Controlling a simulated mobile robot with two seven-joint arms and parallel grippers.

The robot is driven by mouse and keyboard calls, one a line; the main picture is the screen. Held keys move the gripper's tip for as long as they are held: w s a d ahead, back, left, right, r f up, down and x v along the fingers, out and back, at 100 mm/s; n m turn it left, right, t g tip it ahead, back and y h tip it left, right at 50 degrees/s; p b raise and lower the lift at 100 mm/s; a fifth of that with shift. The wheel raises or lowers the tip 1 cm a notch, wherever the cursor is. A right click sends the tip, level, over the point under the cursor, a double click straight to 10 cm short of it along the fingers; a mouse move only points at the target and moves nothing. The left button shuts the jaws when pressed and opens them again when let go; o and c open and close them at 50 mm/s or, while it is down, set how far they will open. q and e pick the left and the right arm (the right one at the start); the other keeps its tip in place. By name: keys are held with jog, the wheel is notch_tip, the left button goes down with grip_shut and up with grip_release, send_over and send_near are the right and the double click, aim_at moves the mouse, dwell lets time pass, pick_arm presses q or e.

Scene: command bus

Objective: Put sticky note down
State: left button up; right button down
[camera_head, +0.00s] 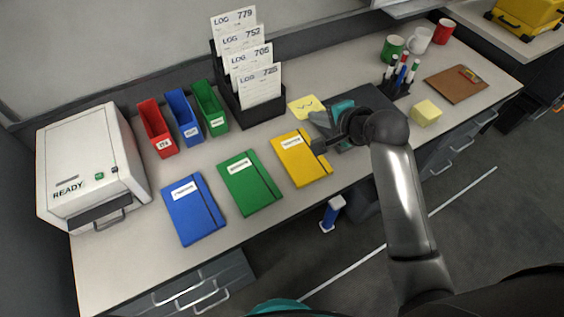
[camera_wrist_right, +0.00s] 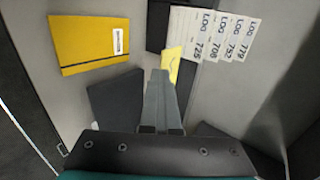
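The yellow sticky note (camera_head: 304,105) with a dark scribble is at my right gripper's fingertips, in front of the black log rack. In the right wrist view the note (camera_wrist_right: 172,62) shows just beyond the fingertips, partly covered by them. My right gripper (camera_head: 322,120) has its fingers together on the note's edge; they also show closed in the right wrist view (camera_wrist_right: 160,75). I cannot tell whether the note touches the desk. A yellow pad block (camera_head: 426,112) sits farther right. My left gripper is not in view.
Blue (camera_head: 194,212), green (camera_head: 250,184) and yellow (camera_head: 300,160) notebooks lie along the front. The log rack (camera_head: 262,110) holds several cards. A dark mat (camera_head: 374,100), pen holder (camera_head: 396,90) and clipboard (camera_head: 456,86) are right. A white READY box (camera_head: 90,160) stands left.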

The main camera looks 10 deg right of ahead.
jog(key=b, duration=0.5)
send_over(309, 172)
notch_tip(309, 172, down, 15)
jog(key=shift+f, duration=0.1)
jog(key=shift+a+f+b, duration=0.1)
jog(key=shift+f+b, duration=0.8)
jog(key=shift+f, duration=1.5)
jog(key=shift+f, duration=0.45)
jog(key=c, duration=1.4)
grip_release()
jog(key=shift+r, duration=0.1)
jog(key=shift+c, duration=0.2)
jog(key=shift+r, duration=0.45)
jog(key=p+v, duration=0.4)
jog(key=v, duration=0.8)
